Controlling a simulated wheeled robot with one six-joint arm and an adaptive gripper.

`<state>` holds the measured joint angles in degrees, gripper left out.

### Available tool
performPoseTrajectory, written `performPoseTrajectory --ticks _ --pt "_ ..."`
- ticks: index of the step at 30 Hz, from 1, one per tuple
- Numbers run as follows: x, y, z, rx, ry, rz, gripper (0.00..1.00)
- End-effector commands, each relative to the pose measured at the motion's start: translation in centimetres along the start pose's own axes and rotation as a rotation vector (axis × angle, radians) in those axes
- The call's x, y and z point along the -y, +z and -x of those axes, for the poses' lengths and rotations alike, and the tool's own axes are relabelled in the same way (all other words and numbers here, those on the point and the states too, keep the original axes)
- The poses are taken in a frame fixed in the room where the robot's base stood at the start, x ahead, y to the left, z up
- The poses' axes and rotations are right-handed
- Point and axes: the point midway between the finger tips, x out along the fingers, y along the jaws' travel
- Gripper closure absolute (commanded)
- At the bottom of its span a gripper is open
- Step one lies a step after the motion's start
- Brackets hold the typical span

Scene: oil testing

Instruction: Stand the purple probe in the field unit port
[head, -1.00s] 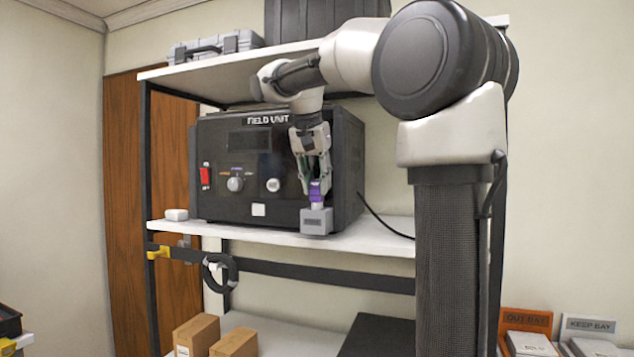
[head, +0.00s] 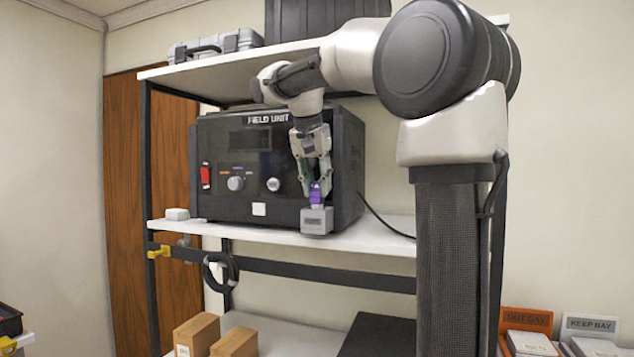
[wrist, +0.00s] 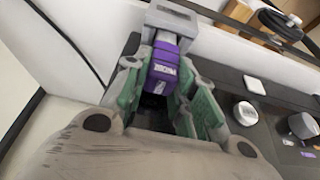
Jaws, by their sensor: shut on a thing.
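The purple probe (head: 316,194) is held between the fingers of my gripper (head: 315,183), which is shut on it. In the wrist view the purple probe (wrist: 165,70) lies between the green-padded fingers of my gripper (wrist: 165,85). The small grey port block (head: 317,220) stands on the shelf at the front right of the field unit (head: 260,160). The probe is upright, directly above the grey block, with its lower end at the block's top. I cannot tell how deep it sits in the port, as the opening is hidden.
The white shelf (head: 375,240) carries the field unit, and a small white item (head: 177,214) lies at its left. A black cable (head: 385,222) runs at the right. The upper shelf (head: 240,62) is above my wrist.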

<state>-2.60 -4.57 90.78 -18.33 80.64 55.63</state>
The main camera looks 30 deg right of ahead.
Motion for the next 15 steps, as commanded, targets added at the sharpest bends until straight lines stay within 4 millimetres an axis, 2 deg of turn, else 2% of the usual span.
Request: performPoseTrajectory --ticks 8,9,10,15 --pt "-0.03 0.22 -0.5 0.0 0.001 0.0 1.0" --pt "-0.02 0.22 -0.52 0.0 0.0 0.0 0.7" --pt "-0.02 0.21 -0.51 0.0 0.0 0.0 0.65" --pt "-0.01 0.21 -0.51 0.0 0.0 0.0 0.65"
